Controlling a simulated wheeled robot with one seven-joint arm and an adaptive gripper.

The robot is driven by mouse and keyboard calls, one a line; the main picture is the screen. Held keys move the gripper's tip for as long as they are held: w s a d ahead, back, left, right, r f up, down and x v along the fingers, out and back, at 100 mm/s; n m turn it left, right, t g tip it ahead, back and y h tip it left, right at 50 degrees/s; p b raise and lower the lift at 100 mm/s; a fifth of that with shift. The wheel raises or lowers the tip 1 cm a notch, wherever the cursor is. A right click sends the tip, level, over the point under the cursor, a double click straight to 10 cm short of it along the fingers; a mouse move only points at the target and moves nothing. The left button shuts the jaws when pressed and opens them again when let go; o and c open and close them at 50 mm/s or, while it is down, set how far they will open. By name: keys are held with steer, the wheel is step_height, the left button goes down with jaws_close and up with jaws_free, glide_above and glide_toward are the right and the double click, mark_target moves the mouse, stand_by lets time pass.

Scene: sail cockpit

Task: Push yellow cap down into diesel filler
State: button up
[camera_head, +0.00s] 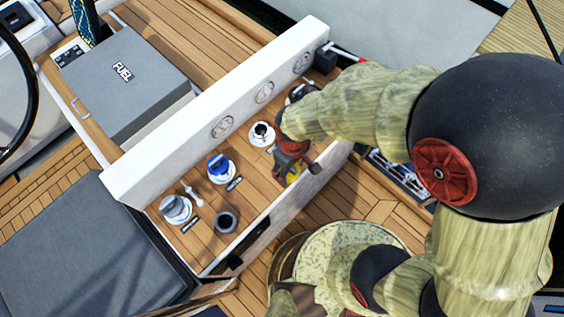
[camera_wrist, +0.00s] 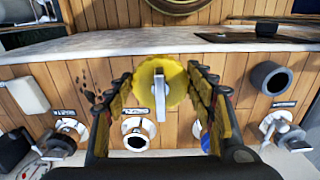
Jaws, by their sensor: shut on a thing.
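The yellow cap (camera_wrist: 152,75) is round with a grey upright tab, and sits between the two fingers of my gripper (camera_wrist: 160,92). In the head view, my gripper (camera_head: 291,160) is shut on the yellow cap (camera_head: 293,178), near the front edge of the wooden deck panel. An uncapped white filler with a dark hole (camera_head: 262,133) is on the panel, left of and behind my gripper; I take it as the diesel filler. In the wrist view this filler (camera_wrist: 136,140) shows below the cap, partly beside the left finger. The cap is apart from it.
A blue-capped filler (camera_head: 219,166), a grey-capped filler (camera_head: 175,208) and a dark cup (camera_head: 226,222) stand to the left. A black-capped filler (camera_head: 300,92) is at the right. A white wall (camera_head: 225,110) with round emblems runs behind the panel. Small labels are unreadable.

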steer(key=s+d+r+p, duration=0.4)
steer(key=s+d+r, duration=0.1)
steer(key=s+r, duration=0.1)
steer(key=shift+s+d+r+p, duration=0.25)
steer(key=shift+s+r+p, duration=0.05)
steer(key=shift+r+p, duration=0.05)
steer(key=shift+f, duration=0.1)
stand_by(1.5)
